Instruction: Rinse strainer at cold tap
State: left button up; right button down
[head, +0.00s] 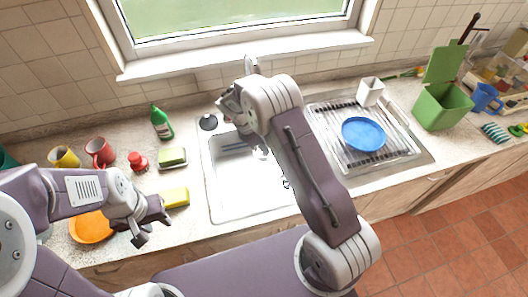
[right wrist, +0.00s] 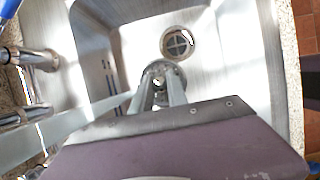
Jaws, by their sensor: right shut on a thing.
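The steel sink (head: 218,192) is set in the counter below the window. My right arm reaches over it, and its gripper (right wrist: 162,88) shows in the right wrist view, pointing down into the basin. Its fingers are shut on a small round metal piece, seemingly the strainer (right wrist: 158,69), partly hidden by the fingers. The round drain (right wrist: 177,42) lies just beyond it on the basin floor. Chrome tap parts (right wrist: 22,57) are at the left edge of that view; my right arm largely hides this area in the head view. My left gripper (head: 152,226) is open and empty over the counter.
A yellow sponge (head: 176,197) and an orange plate (head: 90,228) are near my left gripper. A green bottle (head: 161,123), red mug (head: 99,152) and yellow mug (head: 64,157) stand behind. Right of the sink, a blue bowl (head: 363,134) sits on the drainer (head: 397,148).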

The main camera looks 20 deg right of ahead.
jog(key=s+d, duration=0.5)
jog(key=d, duration=0.1)
jog(key=shift+s, duration=0.2)
dwell(0.5)
dwell(1.2)
jog(key=s+d+r+p, duration=0.3)
jog(key=r, duration=0.1)
jog(key=shift+s+d, duration=0.15)
jog(key=shift+d, duration=0.25)
dwell(0.6)
